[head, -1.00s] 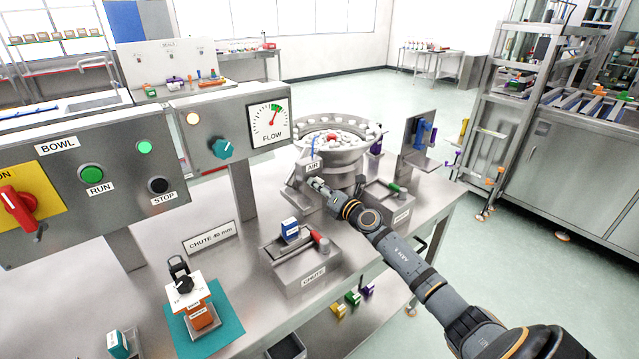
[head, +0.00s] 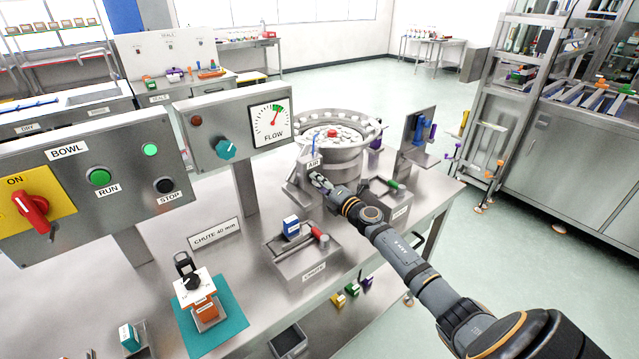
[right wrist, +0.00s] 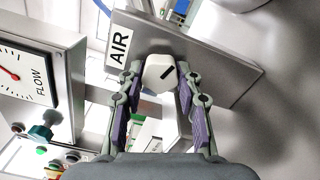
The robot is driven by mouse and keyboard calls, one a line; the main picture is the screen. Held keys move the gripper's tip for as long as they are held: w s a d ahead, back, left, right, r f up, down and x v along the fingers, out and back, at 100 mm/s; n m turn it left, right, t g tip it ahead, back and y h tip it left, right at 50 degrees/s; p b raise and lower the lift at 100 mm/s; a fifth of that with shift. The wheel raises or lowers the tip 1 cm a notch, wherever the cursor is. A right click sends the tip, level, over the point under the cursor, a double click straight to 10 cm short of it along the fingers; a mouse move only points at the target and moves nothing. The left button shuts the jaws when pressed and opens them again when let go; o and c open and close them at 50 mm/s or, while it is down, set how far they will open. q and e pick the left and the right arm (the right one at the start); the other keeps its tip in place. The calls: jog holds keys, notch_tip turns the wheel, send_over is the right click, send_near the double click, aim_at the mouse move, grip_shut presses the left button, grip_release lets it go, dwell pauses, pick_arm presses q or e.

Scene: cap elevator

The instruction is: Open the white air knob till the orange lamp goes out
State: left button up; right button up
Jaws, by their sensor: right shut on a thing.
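The white air knob (right wrist: 160,72), with a black mark on its face, sits on a grey plate beside the AIR label (right wrist: 119,46). My right gripper (right wrist: 160,78) is shut on the knob, one finger on each side. In the head view my right gripper (head: 316,180) is at the AIR post in front of the bowl, and the knob is hard to make out there. The lamp (head: 196,121) on the flow panel (head: 205,150) is dark, a dull brown-red. The FLOW gauge (head: 270,124) needle points into its green part. My left gripper is not in view.
A teal knob (head: 226,148) is on the flow panel. The bowl feeder (head: 335,155) stands close behind my right gripper. The chute block (head: 300,262) and a green-handled tool (head: 395,185) lie near my right arm. The bowl panel (head: 60,200) stands at left.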

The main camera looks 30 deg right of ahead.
dwell(0.3)
jog(key=o, duration=1.2)
jog(key=shift+c, duration=0.2)
